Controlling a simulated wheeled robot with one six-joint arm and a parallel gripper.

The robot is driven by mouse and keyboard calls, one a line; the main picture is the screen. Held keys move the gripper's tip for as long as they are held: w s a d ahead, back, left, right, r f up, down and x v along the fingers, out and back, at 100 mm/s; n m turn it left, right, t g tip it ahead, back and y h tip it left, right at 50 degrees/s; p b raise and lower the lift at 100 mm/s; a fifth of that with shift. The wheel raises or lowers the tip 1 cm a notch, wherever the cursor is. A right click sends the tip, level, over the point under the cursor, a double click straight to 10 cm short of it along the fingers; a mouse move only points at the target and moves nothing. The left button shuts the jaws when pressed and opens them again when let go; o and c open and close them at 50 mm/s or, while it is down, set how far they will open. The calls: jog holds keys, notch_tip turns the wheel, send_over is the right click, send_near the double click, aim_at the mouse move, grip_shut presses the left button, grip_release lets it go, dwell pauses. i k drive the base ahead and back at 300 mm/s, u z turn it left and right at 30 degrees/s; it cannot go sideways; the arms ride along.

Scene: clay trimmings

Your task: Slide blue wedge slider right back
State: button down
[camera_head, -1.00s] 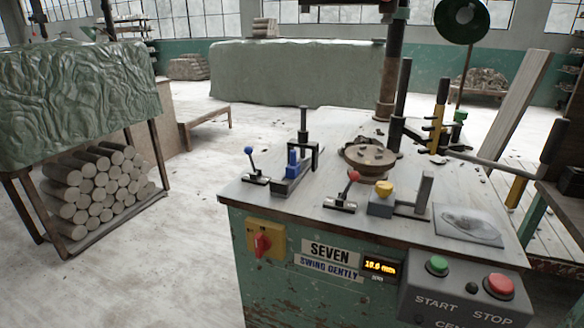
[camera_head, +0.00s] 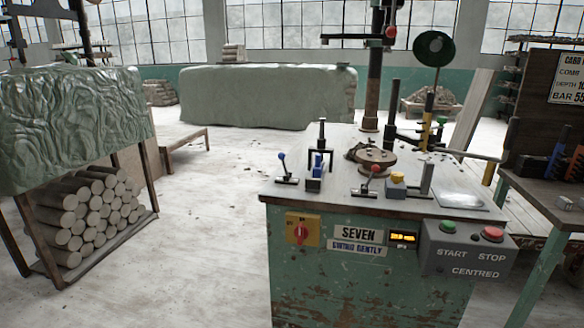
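The blue wedge slider (camera_head: 317,170) is a small blue block on a short grey rail (camera_head: 313,186) at the left of the machine's table top (camera_head: 335,208). A dark bracket (camera_head: 321,152) with an upright handle stands around or just behind it; I cannot tell which. A blue-knobbed lever (camera_head: 284,169) stands just to its left. My gripper does not show in this view.
A control box (camera_head: 467,249) is at the front right. Stacked clay rolls (camera_head: 88,215) stand left; floor between is clear.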

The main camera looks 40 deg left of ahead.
aim_at(316, 170)
jog(key=u, duration=1.5)
jog(key=i, duration=1)
